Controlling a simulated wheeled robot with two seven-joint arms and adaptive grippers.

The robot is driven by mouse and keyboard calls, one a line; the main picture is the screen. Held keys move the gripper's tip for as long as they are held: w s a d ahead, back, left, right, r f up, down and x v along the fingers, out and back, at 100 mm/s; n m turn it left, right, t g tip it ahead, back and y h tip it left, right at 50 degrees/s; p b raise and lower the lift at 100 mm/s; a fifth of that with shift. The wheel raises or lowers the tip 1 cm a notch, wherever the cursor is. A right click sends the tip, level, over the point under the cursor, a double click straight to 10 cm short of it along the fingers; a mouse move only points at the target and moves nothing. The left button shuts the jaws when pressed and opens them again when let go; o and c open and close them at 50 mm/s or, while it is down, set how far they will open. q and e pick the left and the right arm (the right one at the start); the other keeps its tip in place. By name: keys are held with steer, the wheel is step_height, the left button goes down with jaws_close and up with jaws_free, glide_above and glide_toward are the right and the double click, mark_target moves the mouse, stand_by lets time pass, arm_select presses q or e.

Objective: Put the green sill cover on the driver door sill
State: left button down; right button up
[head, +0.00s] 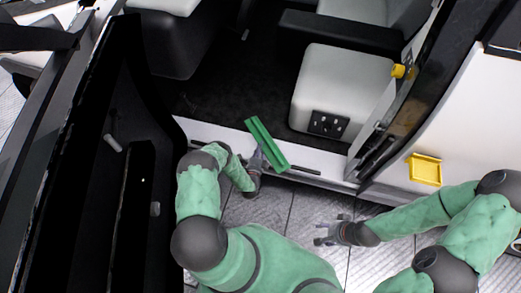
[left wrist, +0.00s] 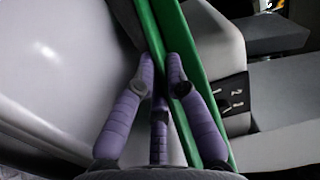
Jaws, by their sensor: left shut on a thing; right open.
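The green sill cover (head: 266,144) is a long channel-shaped strip. My left gripper (head: 256,165) is shut on it and holds it tilted over the door sill. In the left wrist view the fingers of my left gripper (left wrist: 160,75) close on the edge of the green sill cover (left wrist: 188,70). The driver door sill (head: 315,174) is a pale strip with dark slots along the open doorway. The cover lies across it at an angle, not lined up with it; I cannot tell whether they touch. My right gripper (head: 330,236) is open and empty above the floor tiles.
The open black door (head: 125,150) stands at the left. A white seat (head: 340,85) with a switch panel (head: 328,123) is inside the car. A yellow tray (head: 425,169) is on the white body panel at right, and a yellow cap (head: 398,71) is near the door pillar.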

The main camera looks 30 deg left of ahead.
arm_select(q)
steer(key=shift+f, duration=0.45)
steer(key=shift+r, duration=0.1)
steer(key=shift+f, duration=0.4)
